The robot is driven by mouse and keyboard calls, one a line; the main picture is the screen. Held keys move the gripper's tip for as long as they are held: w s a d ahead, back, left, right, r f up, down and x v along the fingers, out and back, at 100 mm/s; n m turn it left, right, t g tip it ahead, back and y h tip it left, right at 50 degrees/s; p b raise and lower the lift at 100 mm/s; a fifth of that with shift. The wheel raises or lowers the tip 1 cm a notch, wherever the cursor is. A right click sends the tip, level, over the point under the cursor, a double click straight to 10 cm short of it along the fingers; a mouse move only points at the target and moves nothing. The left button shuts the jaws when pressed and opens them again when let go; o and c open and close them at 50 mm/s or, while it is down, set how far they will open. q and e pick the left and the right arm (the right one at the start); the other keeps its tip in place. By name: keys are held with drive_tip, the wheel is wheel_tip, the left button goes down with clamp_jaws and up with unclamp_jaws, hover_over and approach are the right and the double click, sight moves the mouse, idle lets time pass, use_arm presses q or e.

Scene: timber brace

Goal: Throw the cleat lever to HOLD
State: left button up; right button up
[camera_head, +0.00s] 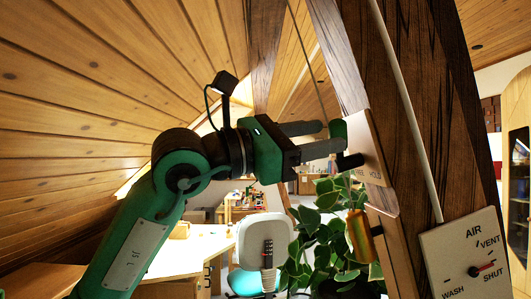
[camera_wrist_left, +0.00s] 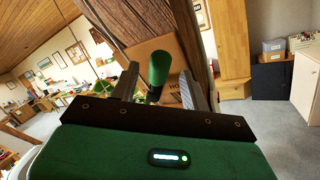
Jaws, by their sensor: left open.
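The cleat lever (camera_head: 338,129) has a green grip and a black base. It stands out from a tan plate (camera_head: 369,140) on the dark timber post. Lettering on the plate reads HOLD at right, with another word partly covered by the lever's black base. My left gripper (camera_head: 329,137) is open at the lever. In the left wrist view the green grip (camera_wrist_left: 159,67) stands between the two spread fingers (camera_wrist_left: 158,74), with visible gaps on both sides. The plate (camera_wrist_left: 146,50) shows behind it, its lettering partly hidden. My right gripper is in neither view.
A dial panel (camera_head: 462,258) marked AIR, VENT, SHUT and WASH is at lower right, its red pointer toward SHUT. A leafy plant (camera_head: 315,238) stands below the gripper. A thin cord (camera_head: 308,60) runs down above it. A sloping wooden ceiling (camera_head: 100,90) fills the left.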

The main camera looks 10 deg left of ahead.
use_arm(q)
drive_tip(key=b+v, duration=0.1)
drive_tip(key=v, duration=0.8)
drive_tip(key=shift+s+a+b, duration=0.25)
drive_tip(key=shift+a+b, duration=0.05)
drive_tip(key=shift+b, duration=0.1)
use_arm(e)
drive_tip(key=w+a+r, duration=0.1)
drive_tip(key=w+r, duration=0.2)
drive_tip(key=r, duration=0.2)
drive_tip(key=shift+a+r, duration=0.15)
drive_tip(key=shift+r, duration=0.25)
